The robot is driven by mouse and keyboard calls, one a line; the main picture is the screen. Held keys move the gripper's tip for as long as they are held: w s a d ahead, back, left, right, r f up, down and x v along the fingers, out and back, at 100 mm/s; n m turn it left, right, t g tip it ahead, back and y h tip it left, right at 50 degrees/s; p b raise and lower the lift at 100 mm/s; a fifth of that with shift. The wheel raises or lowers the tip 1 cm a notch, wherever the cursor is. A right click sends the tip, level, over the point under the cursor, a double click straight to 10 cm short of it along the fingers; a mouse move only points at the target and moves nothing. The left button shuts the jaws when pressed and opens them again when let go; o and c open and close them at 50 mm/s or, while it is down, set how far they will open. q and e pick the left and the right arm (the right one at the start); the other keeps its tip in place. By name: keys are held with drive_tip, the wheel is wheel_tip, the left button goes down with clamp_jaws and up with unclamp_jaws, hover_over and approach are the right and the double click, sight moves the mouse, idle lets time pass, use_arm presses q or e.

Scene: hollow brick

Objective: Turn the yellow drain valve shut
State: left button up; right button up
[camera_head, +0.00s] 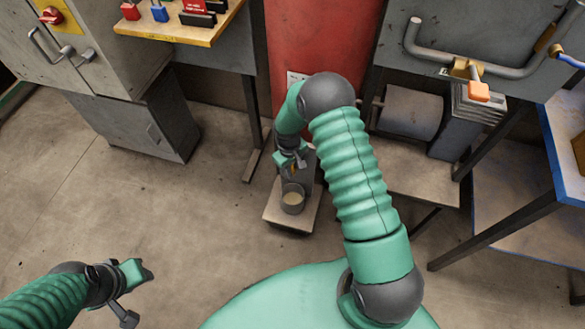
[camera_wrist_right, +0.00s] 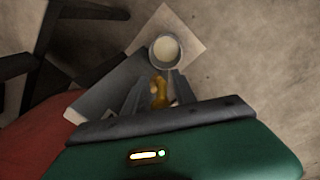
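The yellow drain valve (camera_wrist_right: 159,91) shows in the right wrist view, between the two grey fingers of my right gripper (camera_wrist_right: 160,82). The fingers stand apart on either side of it, and firm contact is not visible. In the head view my right gripper (camera_head: 291,164) reaches down in front of the red panel, and only a small yellow bit of the valve (camera_head: 293,170) shows there. A grey cup with pale contents (camera_head: 292,199) stands just below the valve. My left gripper (camera_head: 138,274) is at the lower left, away from the valve; its fingers are unclear.
The cup stands on a low plate (camera_head: 272,214) on the floor. A red panel (camera_head: 318,40) rises behind. A shelf with padlocks (camera_head: 165,32) is at upper left. Floor at left is clear.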

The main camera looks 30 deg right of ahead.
clamp_jaws()
idle(1.3)
